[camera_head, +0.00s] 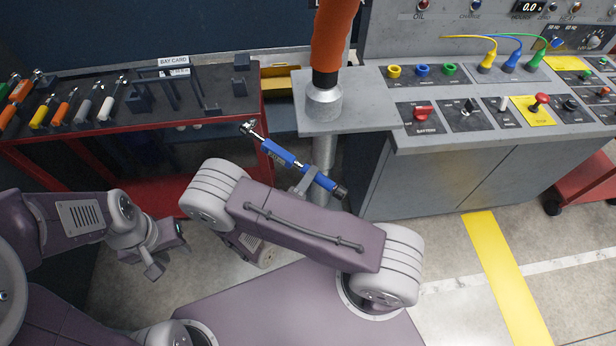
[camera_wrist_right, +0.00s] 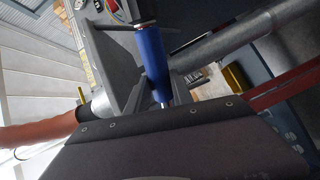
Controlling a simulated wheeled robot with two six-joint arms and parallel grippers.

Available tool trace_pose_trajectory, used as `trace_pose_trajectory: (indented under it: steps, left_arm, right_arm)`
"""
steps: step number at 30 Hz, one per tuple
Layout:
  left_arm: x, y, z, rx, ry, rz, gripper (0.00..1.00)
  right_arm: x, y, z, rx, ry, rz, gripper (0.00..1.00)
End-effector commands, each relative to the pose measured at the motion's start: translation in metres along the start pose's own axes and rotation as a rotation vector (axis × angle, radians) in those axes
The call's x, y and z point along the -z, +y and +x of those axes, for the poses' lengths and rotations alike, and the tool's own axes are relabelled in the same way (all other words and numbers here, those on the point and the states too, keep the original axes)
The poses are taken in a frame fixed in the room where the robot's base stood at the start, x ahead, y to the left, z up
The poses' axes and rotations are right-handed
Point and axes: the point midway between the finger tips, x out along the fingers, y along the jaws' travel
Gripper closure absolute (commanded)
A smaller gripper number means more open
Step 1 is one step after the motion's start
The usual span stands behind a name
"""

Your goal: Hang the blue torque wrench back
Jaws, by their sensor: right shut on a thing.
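The blue torque wrench (camera_head: 280,153) is held in the air by my right gripper (camera_head: 305,183), in front of the cart and the grey pipe. It is tilted, with its metal head at the upper left and its dark handle end at the lower right. My right gripper is shut around the blue handle; the right wrist view shows the blue handle (camera_wrist_right: 152,58) between the fingers. My left gripper (camera_head: 168,252) is open and empty, low at the left. The red cart (camera_head: 262,108) has a dark top with several black holders (camera_head: 140,100) on it.
Several tools with coloured handles, including a yellow one (camera_head: 41,116) and a white one (camera_head: 107,106), lie on the cart's left part. An orange hose (camera_head: 334,40) on a grey pipe (camera_head: 324,150) stands right of the cart. A grey control console (camera_head: 430,170) is further right.

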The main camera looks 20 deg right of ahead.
Motion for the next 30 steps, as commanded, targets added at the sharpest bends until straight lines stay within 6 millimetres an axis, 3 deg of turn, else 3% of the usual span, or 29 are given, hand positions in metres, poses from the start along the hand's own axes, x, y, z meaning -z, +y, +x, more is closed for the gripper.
trace_pose_trajectory:
  steps: [10,16,23,26,30]
  left_arm:
    - [0.000,0.000,0.000,0.000,0.000,0.000,0.64]
    - [0.001,0.000,-0.011,0.000,0.000,0.000,0.64]
    - [0.008,0.002,-0.077,0.000,0.000,0.000,0.64]
    - [0.011,0.002,-0.107,0.000,0.000,0.000,0.64]
    - [0.017,0.003,-0.159,0.000,0.000,0.000,0.64]
  right_arm:
    - [-0.040,-0.056,-0.005,0.213,-0.130,0.017,1.00]
    - [-0.071,-0.089,-0.026,0.348,-0.226,0.041,1.00]
    - [-0.079,-0.071,-0.082,0.547,-0.395,0.115,1.00]
    - [-0.071,-0.052,-0.105,0.620,-0.455,0.148,1.00]
    - [-0.047,-0.011,-0.135,0.724,-0.541,0.205,1.00]
